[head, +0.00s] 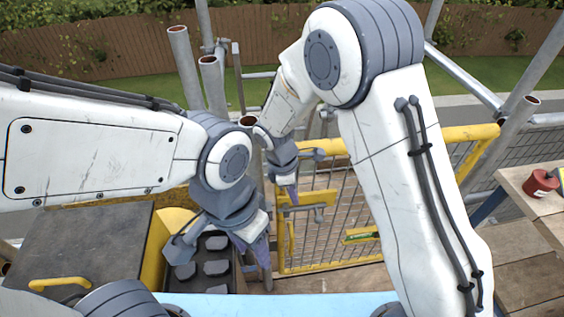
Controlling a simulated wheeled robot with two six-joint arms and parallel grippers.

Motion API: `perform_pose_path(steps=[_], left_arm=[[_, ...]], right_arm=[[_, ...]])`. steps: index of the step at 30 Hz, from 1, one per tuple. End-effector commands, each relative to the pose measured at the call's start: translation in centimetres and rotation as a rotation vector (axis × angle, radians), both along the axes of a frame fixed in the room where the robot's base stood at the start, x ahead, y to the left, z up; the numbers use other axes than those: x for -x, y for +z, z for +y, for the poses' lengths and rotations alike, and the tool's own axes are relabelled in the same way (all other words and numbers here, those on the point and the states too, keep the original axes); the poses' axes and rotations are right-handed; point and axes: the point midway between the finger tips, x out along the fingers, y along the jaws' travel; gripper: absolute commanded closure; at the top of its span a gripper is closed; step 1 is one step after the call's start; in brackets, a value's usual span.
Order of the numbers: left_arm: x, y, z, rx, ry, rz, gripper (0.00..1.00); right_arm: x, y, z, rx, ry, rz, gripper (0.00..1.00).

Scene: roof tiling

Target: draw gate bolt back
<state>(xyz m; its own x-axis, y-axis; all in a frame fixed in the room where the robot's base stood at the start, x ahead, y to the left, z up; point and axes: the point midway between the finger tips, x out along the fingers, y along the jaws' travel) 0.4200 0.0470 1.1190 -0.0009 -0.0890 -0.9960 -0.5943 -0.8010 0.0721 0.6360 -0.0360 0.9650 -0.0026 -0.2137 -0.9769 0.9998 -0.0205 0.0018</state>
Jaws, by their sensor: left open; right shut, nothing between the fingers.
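The yellow gate (283,240) with a wire mesh panel stands in the middle of the head view. On its left side is a yellow plate (322,196) with a grey bolt (303,208) lying level beneath it. A short handle (320,215) hangs at the bolt's right part. My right gripper (292,190) is shut and empty. Its tip shows just above the bolt's left end; I cannot tell whether it touches. My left gripper (225,246) is open and empty, lower and left of the gate. My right arm hides part of the gate.
A black tray (228,278) with grey pieces lies below my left gripper, beside a dark-topped box (80,245) with a yellow handle. Scaffold tubes (187,70) rise left of the gate. A wooden bench (535,205) with a red container (541,183) stands at right.

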Motion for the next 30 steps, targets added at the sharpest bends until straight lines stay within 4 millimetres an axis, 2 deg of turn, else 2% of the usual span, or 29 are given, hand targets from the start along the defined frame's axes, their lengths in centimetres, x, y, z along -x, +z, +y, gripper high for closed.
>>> perform_pose_path(steps=[9, 15, 21, 30], left_arm=[[0.0, -0.9, 0.0, 0.001, -0.001, -0.001, 0.50], [0.0, -1.1, 0.0, 0.001, -0.001, -0.001, 0.50], [0.0, -1.2, 0.0, 0.001, -0.001, -0.001, 0.50], [0.0, -1.2, 0.0, 0.001, 0.000, -0.001, 0.50]], right_arm=[[-0.1, 7.8, 1.8, -0.005, 0.001, -0.006, 1.00], [-0.1, 11.3, 2.5, -0.003, 0.001, -0.003, 1.00], [-0.1, 12.9, 2.8, -0.001, 0.000, -0.001, 1.00], [0.0, 13.1, 2.9, -0.001, 0.000, 0.000, 1.00]])
